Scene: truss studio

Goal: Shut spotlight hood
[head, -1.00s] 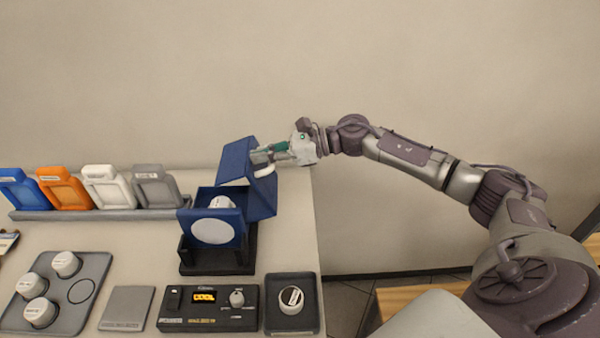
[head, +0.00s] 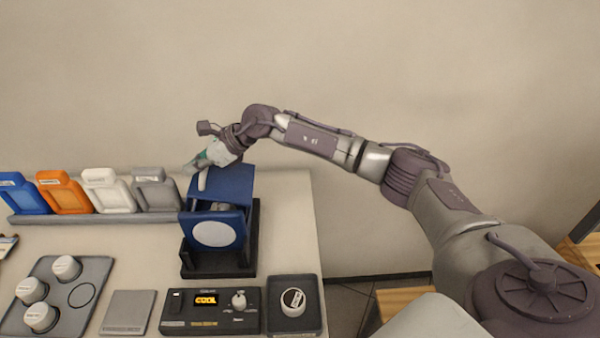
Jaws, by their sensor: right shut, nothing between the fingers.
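The blue spotlight (head: 240,235) stands in a black cradle (head: 217,270) on the table, its white round lens (head: 215,233) facing the front. A narrow dark gap shows between the hood's front edge and the lens panel, with something pale inside. My right gripper (head: 197,176) is shut and empty at the hood's upper left corner, pointing down and left. It looks close to or touching the hood; I cannot tell which. My left gripper is not in view.
A rack (head: 100,216) of blue, orange, white and grey framed filters stands left of the spotlight. In front are a tray (head: 57,262) with white round pieces, a grey pad (head: 127,312), a control box (head: 180,325) reading COOL, and a dark tray (head: 310,322) with one white piece.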

